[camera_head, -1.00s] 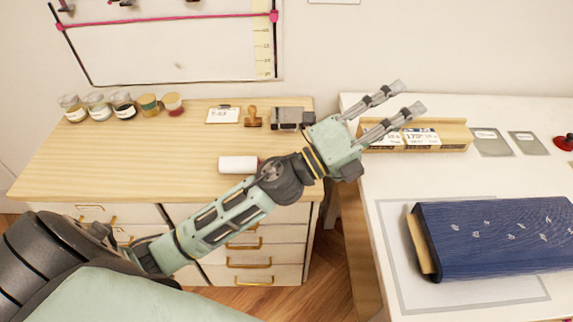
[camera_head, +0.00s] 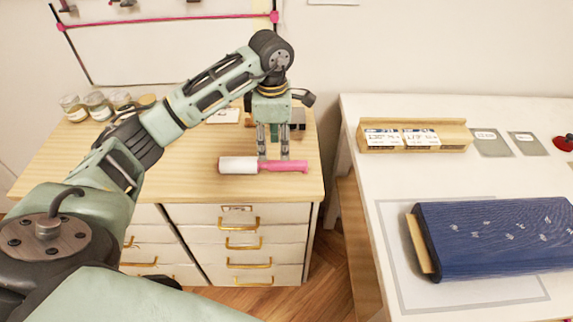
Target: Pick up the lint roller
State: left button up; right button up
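The lint roller lies on the wooden top of the drawer desk, near its front right. Its white roll (camera_head: 238,165) points left and its pink handle (camera_head: 290,166) points right. My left gripper (camera_head: 273,157) points straight down over the lint roller, its two fingers apart. The fingertips are at the handle, close to the roll end. I cannot tell whether they touch it. My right gripper is not in view.
Several jars (camera_head: 72,107) stand at the back left of the desk (camera_head: 60,160), partly behind my arm. A card (camera_head: 224,116) lies behind the gripper. On the white table at right are a wooden box (camera_head: 455,135) and blue fabric (camera_head: 500,235). A gap separates the tables.

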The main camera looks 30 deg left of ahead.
aim_at(274, 162)
pick_arm(q)
notch_tip(274, 162, down, 6)
jog(key=shift+s+f+p, duration=0.1)
jog(key=shift+f+p, duration=0.15)
jog(key=shift+p, duration=0.95)
jog(key=shift+f, duration=0.3)
jog(key=shift+c, duration=0.5)
jog(key=c, duration=0.7)
grip_shut()
